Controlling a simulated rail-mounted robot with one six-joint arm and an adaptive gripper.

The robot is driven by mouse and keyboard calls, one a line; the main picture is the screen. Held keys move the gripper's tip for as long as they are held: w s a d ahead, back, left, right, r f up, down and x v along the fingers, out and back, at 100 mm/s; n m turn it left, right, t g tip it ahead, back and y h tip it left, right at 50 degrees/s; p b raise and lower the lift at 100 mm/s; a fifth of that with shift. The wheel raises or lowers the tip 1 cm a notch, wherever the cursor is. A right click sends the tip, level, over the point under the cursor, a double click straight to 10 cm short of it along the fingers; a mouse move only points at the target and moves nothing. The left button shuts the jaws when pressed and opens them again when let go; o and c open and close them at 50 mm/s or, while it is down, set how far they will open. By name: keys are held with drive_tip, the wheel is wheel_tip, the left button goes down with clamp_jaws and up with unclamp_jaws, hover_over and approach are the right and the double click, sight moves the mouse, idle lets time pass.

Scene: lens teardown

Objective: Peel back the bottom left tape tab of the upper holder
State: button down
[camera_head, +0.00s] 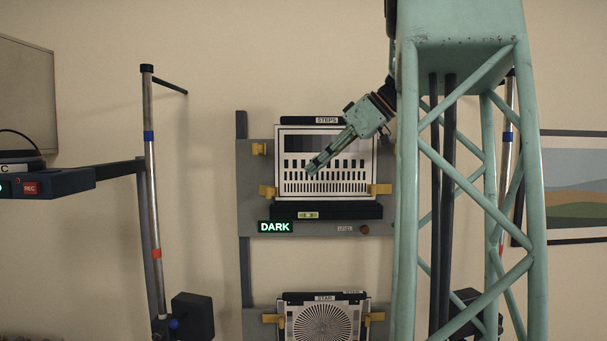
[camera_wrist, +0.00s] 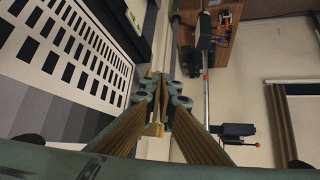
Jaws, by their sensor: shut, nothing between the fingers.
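The upper holder (camera_head: 246,213) on the wall carries a STEPS chart (camera_head: 290,160), and the chart also shows at left in the wrist view (camera_wrist: 68,50). The bottom left tape tab (camera_head: 267,191) is yellow and lies flat across the chart's lower left edge. My gripper (camera_head: 310,170) is shut and empty. It points down and left in front of the chart, up and right of that tab and apart from it in the picture. Its fingers meet near the middle of the wrist view (camera_wrist: 157,84). I cannot make out the bottom left tab there.
Other yellow tabs sit at the top left (camera_head: 259,149) and bottom right (camera_head: 380,189). A dark ledge with a level (camera_head: 308,215) and a lit DARK sign (camera_head: 275,227) lie below the chart. A lower STAR holder (camera_head: 325,322) hangs beneath. A pole (camera_head: 152,180) stands left.

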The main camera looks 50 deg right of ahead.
approach(271, 194)
wheel_tip(271, 194, down, 4)
drive_tip(key=shift+w+a+p, duration=0.2)
drive_tip(key=shift+w+a, duration=0.1)
drive_tip(key=shift+w, duration=0.75)
drive_tip(key=shift+w+a+p, duration=0.2)
drive_tip(key=shift+w+a, duration=0.05)
drive_tip(key=shift+w, duration=0.75)
